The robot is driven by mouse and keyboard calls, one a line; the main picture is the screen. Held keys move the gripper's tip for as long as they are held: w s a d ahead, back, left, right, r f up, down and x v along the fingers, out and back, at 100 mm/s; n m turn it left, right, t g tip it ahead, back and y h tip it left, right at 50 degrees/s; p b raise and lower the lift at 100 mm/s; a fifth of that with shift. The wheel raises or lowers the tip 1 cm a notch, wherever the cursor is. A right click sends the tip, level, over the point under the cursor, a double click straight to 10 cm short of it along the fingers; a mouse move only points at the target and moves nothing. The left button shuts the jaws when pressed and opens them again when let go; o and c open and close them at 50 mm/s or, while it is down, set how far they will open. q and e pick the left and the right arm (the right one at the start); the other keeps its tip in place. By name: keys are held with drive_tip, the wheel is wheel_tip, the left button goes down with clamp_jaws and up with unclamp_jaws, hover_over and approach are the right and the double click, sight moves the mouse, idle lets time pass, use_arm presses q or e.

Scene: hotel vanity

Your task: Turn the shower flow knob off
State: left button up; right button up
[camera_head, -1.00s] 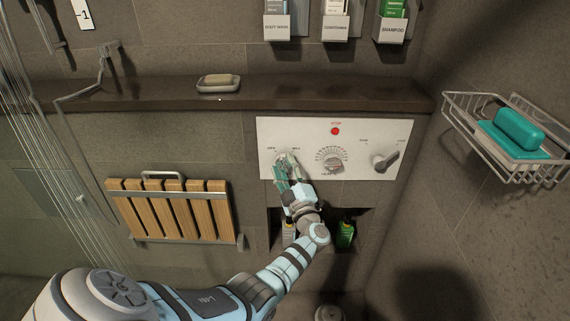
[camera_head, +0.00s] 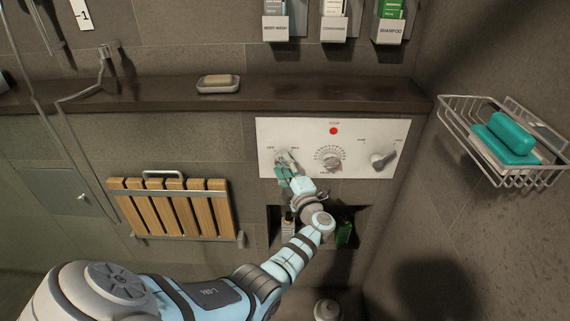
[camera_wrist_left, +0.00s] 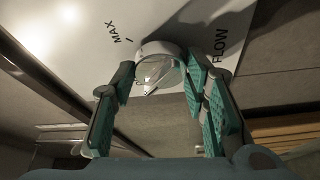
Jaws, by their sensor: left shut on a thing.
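The shower control panel (camera_head: 351,147) is white and fixed to the tiled wall. Its flow knob (camera_wrist_left: 159,64), round and pale, shows in the wrist view between my fingers, near the printed words MAX and FLOW. In the head view my left gripper (camera_head: 284,166) reaches up to the panel's left end and covers most of that knob. In the wrist view the teal-padded fingers of my left gripper (camera_wrist_left: 160,76) are closed around the knob's sides. The knob's exact pointer setting is hard to read. My right gripper is not seen.
A centre dial (camera_head: 331,158), a lever knob (camera_head: 383,159) and a red button (camera_head: 334,131) share the panel. A niche with bottles (camera_head: 344,232) lies below. A wire soap basket (camera_head: 511,152) juts out at right; a folded wooden seat (camera_head: 172,209) is at left.

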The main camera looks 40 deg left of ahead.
use_arm(q)
drive_tip(key=shift+w+r, duration=0.1)
drive_tip(key=shift+r, duration=0.2)
drive_tip(key=o, duration=1.1)
drive_tip(key=shift+o, duration=0.2)
drive_tip(key=shift+d, duration=0.1)
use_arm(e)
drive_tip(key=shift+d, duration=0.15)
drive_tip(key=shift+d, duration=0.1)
use_arm(q)
drive_tip(key=shift+s+d+f, duration=0.1)
drive_tip(key=shift+s+d, duration=0.15)
drive_tip(key=shift+s, duration=0.05)
drive_tip(key=v, duration=0.7)
drive_tip(key=shift+s+d+r, duration=0.2)
drive_tip(key=shift+r, duration=0.15)
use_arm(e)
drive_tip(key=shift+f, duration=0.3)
use_arm(q)
drive_tip(key=shift+r, duration=0.1)
